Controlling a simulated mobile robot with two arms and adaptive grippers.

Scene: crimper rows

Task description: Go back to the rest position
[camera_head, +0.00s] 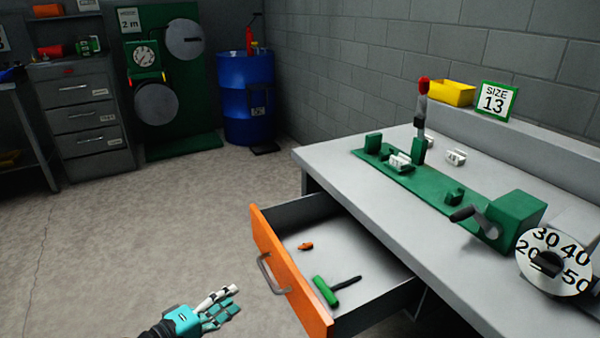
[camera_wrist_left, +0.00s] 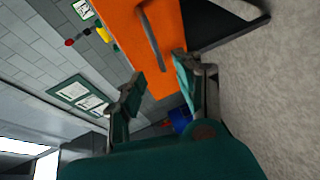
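My left gripper (camera_head: 226,302) is at the bottom of the head view, left of the open drawer, with nothing in it. In the left wrist view its two fingers (camera_wrist_left: 160,78) stand apart, and the orange drawer front (camera_wrist_left: 162,45) and its handle (camera_wrist_left: 150,38) show beyond them. In the head view the gripper is apart from the drawer front (camera_head: 290,275) and its grey handle (camera_head: 270,274). My right gripper is not in view.
The open drawer holds a green-handled tool (camera_head: 327,291) and a small orange piece (camera_head: 305,246). The workbench (camera_head: 340,160) carries a green crimper fixture (camera_head: 430,185), a dial (camera_head: 553,262) and a yellow bin (camera_head: 452,93). A blue barrel (camera_head: 246,100) stands behind. The floor to the left is clear.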

